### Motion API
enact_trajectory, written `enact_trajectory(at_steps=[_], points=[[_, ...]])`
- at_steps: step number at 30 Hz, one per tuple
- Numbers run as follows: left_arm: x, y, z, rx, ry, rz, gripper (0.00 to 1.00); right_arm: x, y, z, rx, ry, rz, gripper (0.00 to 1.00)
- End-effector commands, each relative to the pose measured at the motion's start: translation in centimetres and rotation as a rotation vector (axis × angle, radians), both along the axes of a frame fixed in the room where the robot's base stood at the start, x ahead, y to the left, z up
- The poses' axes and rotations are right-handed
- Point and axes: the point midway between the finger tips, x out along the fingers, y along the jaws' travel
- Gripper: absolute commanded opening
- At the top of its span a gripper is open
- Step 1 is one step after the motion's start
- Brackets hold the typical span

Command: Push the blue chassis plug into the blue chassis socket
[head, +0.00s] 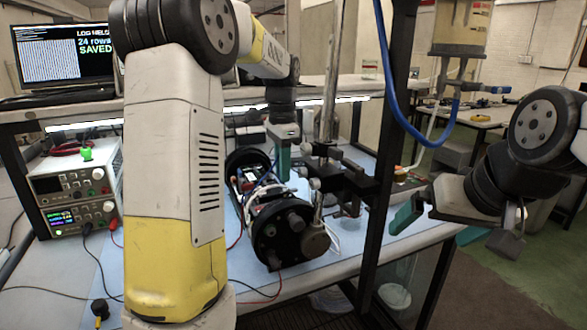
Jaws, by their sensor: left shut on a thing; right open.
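The chassis is an open black cylinder with round end plates (290,238) and wiring and boards between them, lying on the blue-matted bench. My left gripper (283,172) is shut, pointing down just above the open middle of the chassis. Its teal fingers hide most of what they hold, which I take to be the blue chassis plug. I cannot make out the plug or the blue chassis socket clearly among the parts below. My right gripper (428,236) is open and empty at the right, its teal fingers apart, away from the chassis.
A metal stand with a clamp (345,180) rises right beside the chassis. A dark upright post and a blue hose (395,105) lie between it and my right arm. A power supply (75,190) stands at the left, with loose leads.

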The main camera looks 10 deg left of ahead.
Motion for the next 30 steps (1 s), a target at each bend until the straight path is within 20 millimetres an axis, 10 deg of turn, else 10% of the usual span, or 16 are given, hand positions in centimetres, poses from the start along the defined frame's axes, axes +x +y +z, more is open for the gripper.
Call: enact_trajectory(at_steps=[30], points=[[0.0, 0.0, -5.5, 0.000, 0.000, 0.000, 0.00, 0.0, 0.0, 0.0, 0.000, 0.000, 0.000, 1.00]])
